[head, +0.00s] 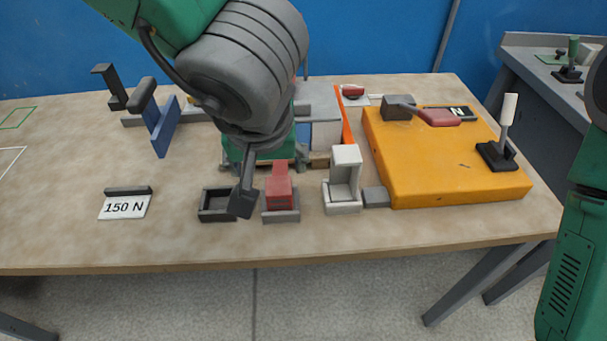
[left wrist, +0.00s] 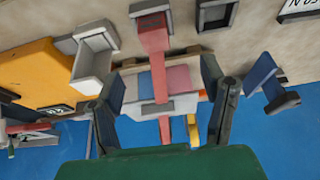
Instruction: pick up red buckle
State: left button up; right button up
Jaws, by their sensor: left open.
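The red buckle (head: 279,187) stands upright in a small grey holder (head: 281,215) near the front middle of the table. In the left wrist view the red buckle (left wrist: 153,38) is at the top centre, its long red part running down between the fingers. My left gripper (head: 243,196) hangs over the table just left of the buckle, one dark finger in front of the empty black tray. In the left wrist view my left gripper (left wrist: 166,85) has its fingers wide apart with nothing clamped. My right gripper is out of view.
A black open tray (head: 217,206) is left of the buckle and a white open holder (head: 343,190) right of it. An orange slab (head: 440,165) with a lever fills the right side. A "150 N" sign (head: 124,206) and blue stand (head: 161,128) are left. The front left is clear.

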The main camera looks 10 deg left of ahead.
pick_arm(q)
jog(key=r, duration=0.1)
jog(key=b, duration=0.4)
send_near(279, 190)
jog(key=x, duration=0.4)
jog(key=shift+w+d+f, duration=0.1)
jog(key=shift+w+f, duration=0.15)
jog(key=shift+f, duration=0.05)
jog(key=shift+a+f, duration=0.2)
jog(key=shift+f, duration=0.25)
jog(key=b+x, duration=0.3)
jog(key=x, duration=0.1)
jog(key=shift+w+a+f, duration=0.15)
jog(key=shift+a+f, duration=0.05)
jog(key=shift+f, duration=0.05)
jog(key=shift+d+r, duration=0.1)
jog(key=shift+d, duration=0.15)
jog(key=c, duration=1.1)
jog(key=shift+c, duration=1.2)
